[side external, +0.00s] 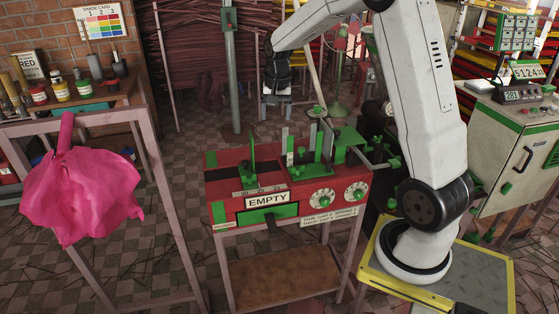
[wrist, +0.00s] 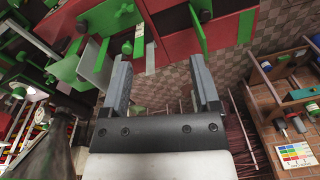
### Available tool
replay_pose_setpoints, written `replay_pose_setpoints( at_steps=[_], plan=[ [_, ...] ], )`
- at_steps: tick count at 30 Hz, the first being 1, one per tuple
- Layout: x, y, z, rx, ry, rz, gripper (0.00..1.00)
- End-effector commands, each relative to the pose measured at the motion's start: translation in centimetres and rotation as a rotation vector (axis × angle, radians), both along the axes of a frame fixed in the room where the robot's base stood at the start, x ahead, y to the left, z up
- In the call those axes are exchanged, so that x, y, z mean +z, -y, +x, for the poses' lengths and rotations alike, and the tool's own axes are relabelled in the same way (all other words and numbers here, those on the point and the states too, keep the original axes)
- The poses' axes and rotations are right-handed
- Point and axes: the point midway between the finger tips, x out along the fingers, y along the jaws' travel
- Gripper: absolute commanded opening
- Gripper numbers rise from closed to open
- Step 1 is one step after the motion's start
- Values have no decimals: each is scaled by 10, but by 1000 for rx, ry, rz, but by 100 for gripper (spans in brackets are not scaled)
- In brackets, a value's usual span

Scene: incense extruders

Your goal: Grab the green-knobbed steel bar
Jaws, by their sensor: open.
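A red and green extruder machine (side external: 285,185) stands on a frame at the centre of the side view. An upright pale steel bar (side external: 290,143) with green parts beside it stands on its top. What looks like the same bar shows in the wrist view (wrist: 139,42), next to a green knob (wrist: 127,48); I cannot be sure it is the task's bar. My gripper (side external: 276,101) points down behind the machine in the side view. In the wrist view my gripper (wrist: 161,80) has its two fingers wide apart, with nothing between them.
Several upright green plates, such as one at the left (side external: 252,158), rise from the machine top. Pink cloth (side external: 82,190) hangs at the left. A control cabinet (side external: 510,150) stands at the right. Tiled floor shows behind the machine.

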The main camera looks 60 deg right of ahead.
Motion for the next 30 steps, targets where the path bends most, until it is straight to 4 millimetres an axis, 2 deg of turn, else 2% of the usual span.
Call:
replay_pose_setpoints(
  at_steps=[1,6,12,22,30],
  plan=[
    [-3,20,2,-66,-7,7,79],
    [-9,72,3,-255,-28,27,79],
    [-14,110,-1,-394,-42,40,79],
    [-22,153,-12,-552,-60,56,79],
    [-74,151,-12,-548,-63,57,79]
  ],
)
